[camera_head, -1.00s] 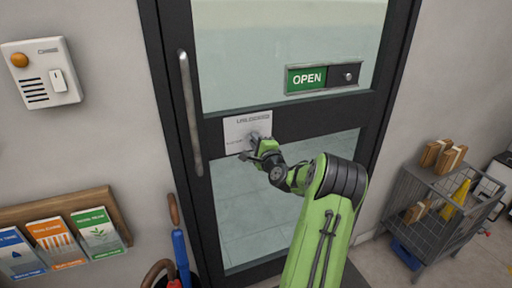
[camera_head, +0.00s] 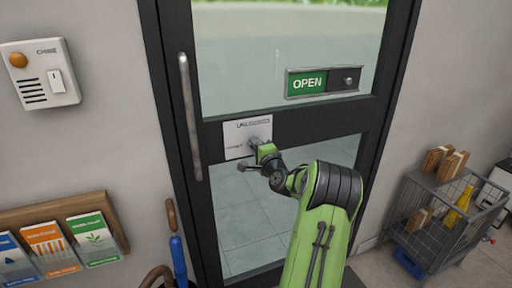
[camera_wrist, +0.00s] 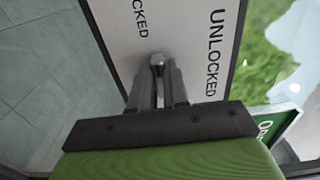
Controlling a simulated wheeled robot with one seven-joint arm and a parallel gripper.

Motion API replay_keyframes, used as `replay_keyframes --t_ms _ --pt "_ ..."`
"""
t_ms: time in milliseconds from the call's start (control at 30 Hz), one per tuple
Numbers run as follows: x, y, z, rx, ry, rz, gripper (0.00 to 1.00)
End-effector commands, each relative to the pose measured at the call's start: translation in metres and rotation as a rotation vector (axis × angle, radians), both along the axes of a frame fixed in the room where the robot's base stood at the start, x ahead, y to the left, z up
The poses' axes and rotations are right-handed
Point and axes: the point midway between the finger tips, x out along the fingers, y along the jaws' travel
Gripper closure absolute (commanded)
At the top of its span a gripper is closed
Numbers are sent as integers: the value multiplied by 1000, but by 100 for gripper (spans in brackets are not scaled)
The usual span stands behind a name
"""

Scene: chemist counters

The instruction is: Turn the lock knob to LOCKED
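The lock plate (camera_head: 240,137) is a white panel on the door's dark middle rail. The small metallic lock knob (camera_wrist: 157,60) sits between these labels. My gripper (camera_wrist: 158,75) reaches the plate with its two dark fingers closed in on the knob, their tips at its sides. The fingers hide much of the knob, so I cannot tell which label it points to. In the head view my gripper (camera_head: 257,147) covers the knob.
A vertical door handle (camera_head: 190,115) stands left of the plate. An OPEN sign (camera_head: 307,82) with a dark slider is above right. A wire cart (camera_head: 425,215) stands on the floor at right. A leaflet rack (camera_head: 60,210) and a chime box (camera_head: 38,73) are on the left wall.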

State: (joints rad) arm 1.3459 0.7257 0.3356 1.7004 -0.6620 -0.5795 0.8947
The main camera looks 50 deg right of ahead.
Motion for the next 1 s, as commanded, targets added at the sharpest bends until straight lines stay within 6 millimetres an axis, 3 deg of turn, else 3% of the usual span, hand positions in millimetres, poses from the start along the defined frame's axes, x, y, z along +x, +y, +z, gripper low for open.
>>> replay_keyframes --t_ms 33,167,533,1000 --pt "1 1 0 0 1 2 79" --pt "1 1 0 -1 1 2 60" --pt "-7 3 -1 1 2 -1 60" --pt "-113 66 -2 2 1 -5 60"
